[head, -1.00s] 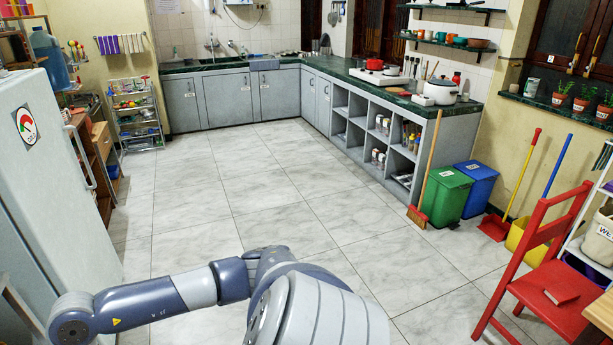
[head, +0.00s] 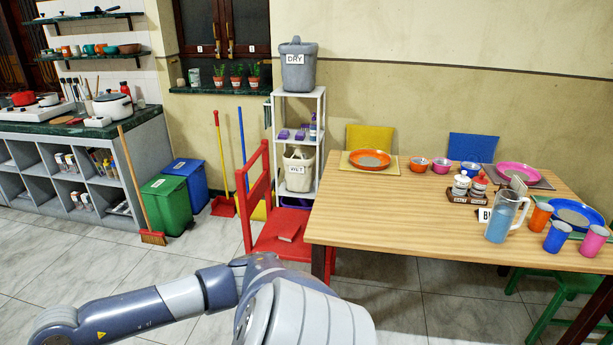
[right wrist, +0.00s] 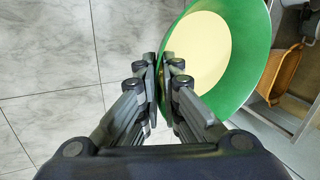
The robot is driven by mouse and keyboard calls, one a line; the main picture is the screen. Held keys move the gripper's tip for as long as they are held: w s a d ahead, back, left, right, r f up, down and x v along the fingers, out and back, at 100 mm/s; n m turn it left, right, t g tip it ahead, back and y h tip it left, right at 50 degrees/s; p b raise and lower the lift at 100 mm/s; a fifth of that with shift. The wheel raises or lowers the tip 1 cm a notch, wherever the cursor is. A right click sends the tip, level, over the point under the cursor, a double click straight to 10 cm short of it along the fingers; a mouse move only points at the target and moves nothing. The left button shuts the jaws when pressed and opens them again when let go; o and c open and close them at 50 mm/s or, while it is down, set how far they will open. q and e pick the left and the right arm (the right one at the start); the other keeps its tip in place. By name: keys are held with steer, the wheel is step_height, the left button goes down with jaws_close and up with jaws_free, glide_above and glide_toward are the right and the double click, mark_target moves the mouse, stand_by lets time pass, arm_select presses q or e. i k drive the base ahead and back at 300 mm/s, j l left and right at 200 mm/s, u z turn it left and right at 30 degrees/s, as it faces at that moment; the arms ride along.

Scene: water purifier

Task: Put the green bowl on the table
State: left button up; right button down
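The green bowl (right wrist: 246,62), with a cream inner bottom, is in the right wrist view. The fingers of my right gripper (right wrist: 161,75) are closed on its rim at the left side of the bowl. The bowl is tilted and held above the tiled floor. The wooden table (head: 385,212) stands at the right in the head view, against the wall. The bowl and both gripper tips are outside the head view; only a grey-blue arm of mine shows there. My left gripper is not in any current view.
A red chair (head: 275,230) stands at the table's left end. The table holds plates, small bowls, cups and a jug (head: 503,217); its front left part is bare. A white rack (head: 298,145) stands behind the chair. The green bin (head: 166,204) is farther left.

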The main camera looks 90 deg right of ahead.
mark_target(386, 216)
steer(key=l+z, duration=0.15)
steer(key=z, duration=0.3)
steer(key=l+z, duration=0.1)
steer(key=z, duration=0.4)
steer(key=l+z, duration=0.15)
steer(key=z, duration=0.3)
steer(key=l+z, duration=0.1)
steer(key=z, duration=0.35)
steer(key=i+l+z, duration=0.25)
steer(key=z, duration=0.2)
steer(key=i+l+z, duration=0.25)
steer(key=z, duration=0.2)
steer(key=i+z, duration=0.45)
steer(key=k+l, duration=0.05)
steer(key=k, duration=0.05)
